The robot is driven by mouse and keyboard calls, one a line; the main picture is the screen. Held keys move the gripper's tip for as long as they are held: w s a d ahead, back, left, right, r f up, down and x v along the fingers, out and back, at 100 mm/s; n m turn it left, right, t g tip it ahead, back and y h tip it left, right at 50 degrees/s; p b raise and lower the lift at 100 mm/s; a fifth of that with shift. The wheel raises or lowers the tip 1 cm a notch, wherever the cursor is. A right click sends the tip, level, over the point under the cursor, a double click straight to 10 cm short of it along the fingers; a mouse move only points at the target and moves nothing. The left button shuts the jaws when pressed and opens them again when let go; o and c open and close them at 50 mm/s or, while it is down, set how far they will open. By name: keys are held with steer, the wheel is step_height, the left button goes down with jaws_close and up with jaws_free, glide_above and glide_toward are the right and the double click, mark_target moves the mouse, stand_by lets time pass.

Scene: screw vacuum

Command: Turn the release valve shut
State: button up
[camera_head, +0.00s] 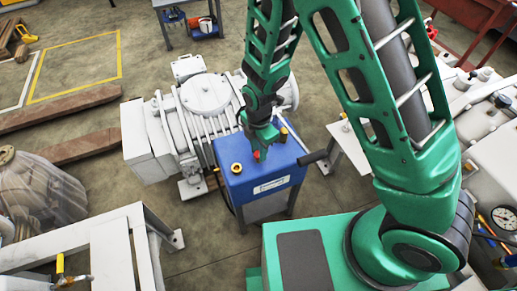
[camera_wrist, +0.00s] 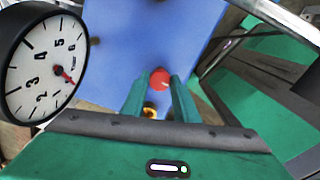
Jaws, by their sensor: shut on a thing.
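The release valve shows as a small red knob (camera_wrist: 159,78) on the blue top of a box-shaped unit (camera_head: 262,184). In the wrist view the knob sits between my two fingertips. In the head view only a bit of red shows under the fingers. My gripper (camera_head: 259,150) points down at the unit's top, shut on the red knob. The knob's lower part and stem are hidden, so I cannot tell how far it is turned.
A round dial gauge (camera_wrist: 40,65) with a red needle stands close at the left of the wrist view. Brass fittings (camera_head: 237,168) stand on the blue top. A grey ribbed pump (camera_head: 200,105) is behind the unit. A dark handle (camera_head: 312,158) juts out right.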

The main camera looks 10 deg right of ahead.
steer(key=shift+m, duration=0.3)
steer(key=m, duration=0.3)
steer(key=shift+w+a+m, duration=0.1)
steer(key=shift+m, duration=0.2)
steer(key=m, duration=0.4)
steer(key=shift+m, duration=0.3)
steer(key=m, duration=0.4)
steer(key=shift+w+m, duration=0.1)
steer(key=shift+m, duration=0.2)
steer(key=shift+w+r+m, duration=0.1)
steer(key=shift+m, duration=2.1)
steer(key=o, duration=1.1)
steer(key=shift+c, duration=0.2)
steer(key=shift+s, duration=0.2)
